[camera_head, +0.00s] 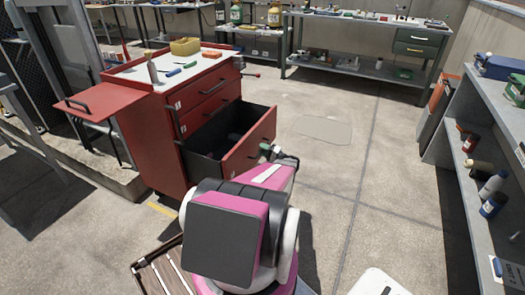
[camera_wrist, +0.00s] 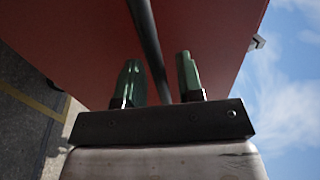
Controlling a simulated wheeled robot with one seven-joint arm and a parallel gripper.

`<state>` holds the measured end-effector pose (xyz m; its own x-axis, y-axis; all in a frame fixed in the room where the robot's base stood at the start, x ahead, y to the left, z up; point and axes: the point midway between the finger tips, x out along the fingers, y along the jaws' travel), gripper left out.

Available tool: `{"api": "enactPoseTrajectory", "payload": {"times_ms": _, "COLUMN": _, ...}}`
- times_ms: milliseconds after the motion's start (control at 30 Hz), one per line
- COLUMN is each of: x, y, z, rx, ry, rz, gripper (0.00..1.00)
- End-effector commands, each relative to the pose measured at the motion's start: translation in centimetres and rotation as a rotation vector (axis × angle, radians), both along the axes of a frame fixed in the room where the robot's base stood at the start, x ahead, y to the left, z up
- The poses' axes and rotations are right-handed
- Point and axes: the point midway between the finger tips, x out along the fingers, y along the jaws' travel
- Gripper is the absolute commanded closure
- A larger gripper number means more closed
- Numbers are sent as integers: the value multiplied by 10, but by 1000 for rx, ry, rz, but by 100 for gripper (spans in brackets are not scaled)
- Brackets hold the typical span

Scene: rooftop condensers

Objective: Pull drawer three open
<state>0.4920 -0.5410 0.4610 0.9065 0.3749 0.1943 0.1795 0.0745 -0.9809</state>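The red tool cabinet (camera_head: 150,130) stands left of centre in the head view. Its third drawer (camera_head: 248,145), below two shut ones, is pulled well out, and its dark inside shows. My gripper (camera_head: 272,152) is at the front of this drawer, partly hidden by my arm. In the wrist view the gripper's two green fingers (camera_wrist: 160,80) stand apart, one on each side of the dark handle bar (camera_wrist: 148,35). The bar runs between them, nearer the right finger, without a clear grip on both sides. The red drawer front (camera_wrist: 90,40) fills the background.
A red side shelf (camera_head: 90,102) juts out left of the cabinet. Tools and a yellow bin (camera_head: 185,47) are on the cabinet top. A grey shelf unit (camera_head: 470,150) stands at the right, and a workbench (camera_head: 360,45) at the back. The floor right of the drawer is clear.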

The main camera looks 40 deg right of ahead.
Motion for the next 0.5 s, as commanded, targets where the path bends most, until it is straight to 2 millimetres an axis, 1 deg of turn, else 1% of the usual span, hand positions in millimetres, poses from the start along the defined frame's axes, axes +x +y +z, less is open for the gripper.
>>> {"api": "enactPoseTrajectory", "payload": {"times_ms": 333, "x": -3, "y": -1, "z": 0, "rx": 0, "ry": -1, "rz": 0, "gripper": 64}}
{"api": "enactPoseTrajectory", "payload": {"times_ms": 433, "x": -11, "y": -4, "z": -2, "rx": 1, "ry": -1, "rz": -1, "gripper": 64}}
{"api": "enactPoseTrajectory", "payload": {"times_ms": 500, "x": -20, "y": -8, "z": -4, "rx": 0, "ry": 0, "rz": -1, "gripper": 64}}
